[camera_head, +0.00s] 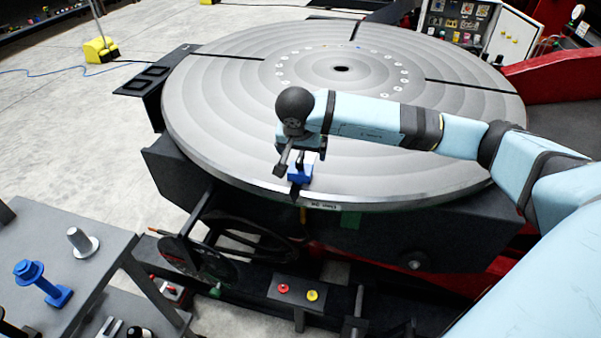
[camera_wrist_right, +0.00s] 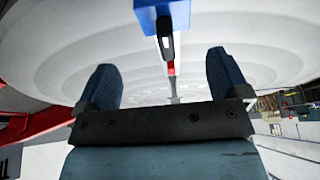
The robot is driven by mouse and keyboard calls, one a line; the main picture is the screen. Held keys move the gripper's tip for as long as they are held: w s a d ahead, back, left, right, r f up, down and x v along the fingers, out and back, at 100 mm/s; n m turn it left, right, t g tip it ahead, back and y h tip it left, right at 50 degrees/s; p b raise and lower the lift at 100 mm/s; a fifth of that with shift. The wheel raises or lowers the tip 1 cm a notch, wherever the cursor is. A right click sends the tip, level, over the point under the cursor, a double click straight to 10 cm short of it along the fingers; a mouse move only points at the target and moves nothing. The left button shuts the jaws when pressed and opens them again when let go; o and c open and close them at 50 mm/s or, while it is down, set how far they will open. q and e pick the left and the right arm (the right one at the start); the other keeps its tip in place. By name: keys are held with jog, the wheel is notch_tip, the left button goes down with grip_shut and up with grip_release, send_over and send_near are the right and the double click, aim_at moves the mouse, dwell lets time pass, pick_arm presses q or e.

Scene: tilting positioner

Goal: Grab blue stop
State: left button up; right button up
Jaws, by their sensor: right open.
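A blue stop (camera_head: 301,173) with dark parts sits at the near rim of the large round grey turntable (camera_head: 230,130). My right gripper (camera_head: 290,163) is right over it in the head view, and partly hides it. In the right wrist view my right gripper (camera_wrist_right: 161,65) has its two fingers wide apart with nothing between them. The blue stop (camera_wrist_right: 180,12) shows at the top edge of that view, beyond the fingertips and cut off by the frame. I cannot tell whether a finger touches it. My left gripper is not in view.
A grey side table (camera_head: 60,240) at lower left holds another blue piece (camera_head: 43,283) and a grey metal piece (camera_head: 82,242). A box with red and yellow buttons (camera_head: 298,289) stands before the turntable. Most of the turntable top is bare.

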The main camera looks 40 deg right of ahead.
aim_at(300, 157)
jog(key=x, duration=0.4)
jog(key=a+x, duration=0.1)
jog(key=x, duration=0.1)
jog(key=shift+w+d+f+p, duration=0.15)
jog(key=shift+w+f+p, duration=0.15)
jog(key=shift+f, duration=0.15)
jog(key=shift+r, duration=0.1)
jog(key=c, duration=1.4)
